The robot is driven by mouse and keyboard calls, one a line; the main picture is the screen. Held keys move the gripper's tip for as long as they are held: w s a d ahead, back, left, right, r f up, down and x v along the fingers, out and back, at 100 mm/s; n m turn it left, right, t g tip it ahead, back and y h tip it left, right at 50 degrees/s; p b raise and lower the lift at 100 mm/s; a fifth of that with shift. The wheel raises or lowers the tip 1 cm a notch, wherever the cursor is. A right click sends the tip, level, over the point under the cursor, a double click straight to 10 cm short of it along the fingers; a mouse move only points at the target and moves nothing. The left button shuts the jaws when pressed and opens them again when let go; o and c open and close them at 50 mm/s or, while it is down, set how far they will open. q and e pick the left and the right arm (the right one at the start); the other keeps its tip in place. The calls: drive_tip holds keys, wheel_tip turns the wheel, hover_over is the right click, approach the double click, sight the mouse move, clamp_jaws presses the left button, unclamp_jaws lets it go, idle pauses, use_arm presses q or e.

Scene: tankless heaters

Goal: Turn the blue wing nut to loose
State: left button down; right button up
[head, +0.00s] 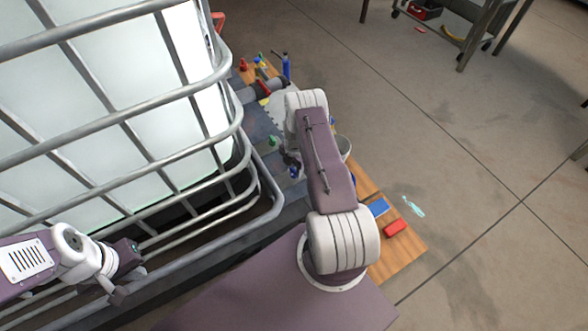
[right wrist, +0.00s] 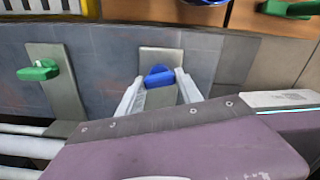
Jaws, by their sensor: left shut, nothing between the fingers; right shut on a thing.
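The blue wing nut (right wrist: 159,76) sits on a grey metal plate (right wrist: 160,58) in the right wrist view. My right gripper (right wrist: 160,84) has its two light fingers on either side of it and is shut on it. In the head view the blue wing nut (head: 294,172) shows small beside my right arm, and the right gripper (head: 290,160) is mostly hidden by that arm. My left gripper (head: 118,296) is at the lower left of the head view, by the cage bars, shut and empty, away from the nut.
A green wing nut (right wrist: 38,70) sits on its own plate left of the blue one. A metal cage (head: 130,125) around a white tank fills the left of the head view. A wooden board (head: 408,246) holds a red block (head: 396,228) and a blue block (head: 379,207). Open floor lies right.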

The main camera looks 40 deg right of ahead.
sight(294, 170)
drive_tip(key=n, duration=0.4)
drive_tip(key=shift+n, duration=1.9)
drive_tip(key=o, duration=1.4)
wheel_tip(294, 170, up, 9)
drive_tip(key=p, duration=0.4)
drive_tip(key=shift+r+p, duration=0.1)
drive_tip(key=shift+p, duration=0.2)
